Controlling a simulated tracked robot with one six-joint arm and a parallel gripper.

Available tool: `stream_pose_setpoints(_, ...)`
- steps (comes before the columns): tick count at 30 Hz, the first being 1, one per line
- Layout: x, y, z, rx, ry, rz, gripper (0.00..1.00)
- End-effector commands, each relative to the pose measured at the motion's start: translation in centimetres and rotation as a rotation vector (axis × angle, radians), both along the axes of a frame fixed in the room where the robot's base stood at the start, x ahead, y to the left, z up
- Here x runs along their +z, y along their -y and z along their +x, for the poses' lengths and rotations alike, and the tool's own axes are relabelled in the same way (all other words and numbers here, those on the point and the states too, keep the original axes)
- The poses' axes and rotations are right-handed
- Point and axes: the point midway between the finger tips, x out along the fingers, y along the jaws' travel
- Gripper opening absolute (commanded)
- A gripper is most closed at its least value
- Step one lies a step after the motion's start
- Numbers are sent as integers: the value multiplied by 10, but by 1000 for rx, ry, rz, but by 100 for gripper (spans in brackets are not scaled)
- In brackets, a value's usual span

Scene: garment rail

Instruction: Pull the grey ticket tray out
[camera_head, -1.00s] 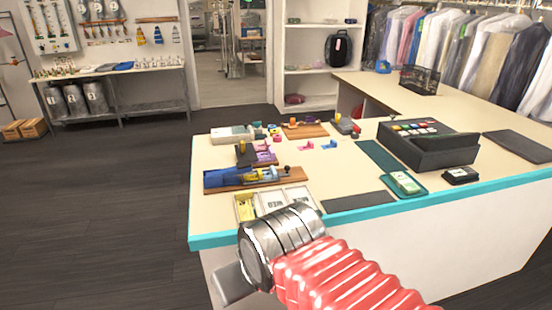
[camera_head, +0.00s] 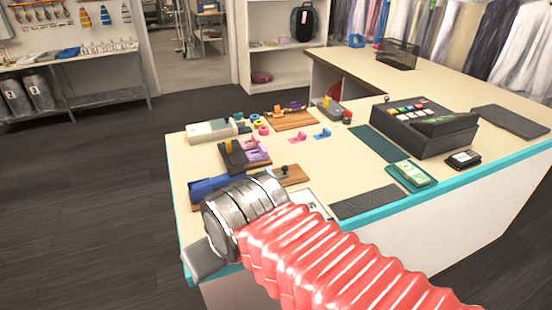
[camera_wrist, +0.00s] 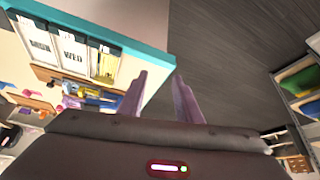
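A shallow ticket tray with side-by-side compartments lies at the counter edge in the wrist view (camera_wrist: 91,52). It holds white tickets (camera_wrist: 72,48), one marked WED, and yellow ones (camera_wrist: 107,64). Its grey colour is hard to make out. In the head view my arm hides most of it, with only its right part showing. My gripper (camera_wrist: 160,88) has its two fingers apart with nothing between them. The fingers point past the counter edge over the dark floor, to the right of the tray in the wrist view. In the head view a dark grey part of my gripper (camera_head: 205,262) shows by the counter's front left corner.
The counter (camera_head: 290,165) carries a blue tool (camera_head: 215,189), a black card-holder block (camera_head: 232,155), pink and blue clips, a cash register (camera_head: 425,125), a green tray with notes (camera_head: 411,176) and a dark mat (camera_head: 365,202). The floor to the left is clear.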

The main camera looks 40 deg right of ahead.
Motion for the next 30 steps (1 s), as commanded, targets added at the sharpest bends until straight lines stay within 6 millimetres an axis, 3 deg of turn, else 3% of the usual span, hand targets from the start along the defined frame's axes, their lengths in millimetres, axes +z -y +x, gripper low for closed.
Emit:
stream_pose_setpoints(12, 0, 0, 0, 0, 0, 0, 31)
stream_pose_setpoints(19, 5, 3, 5, 3, -6, -4, 36)
stream_pose_setpoints(23, 14, 16, 18, 13, -28, -15, 36)
stream_pose_setpoints(30, 39, 48, 59, 67, -82, -37, 36)
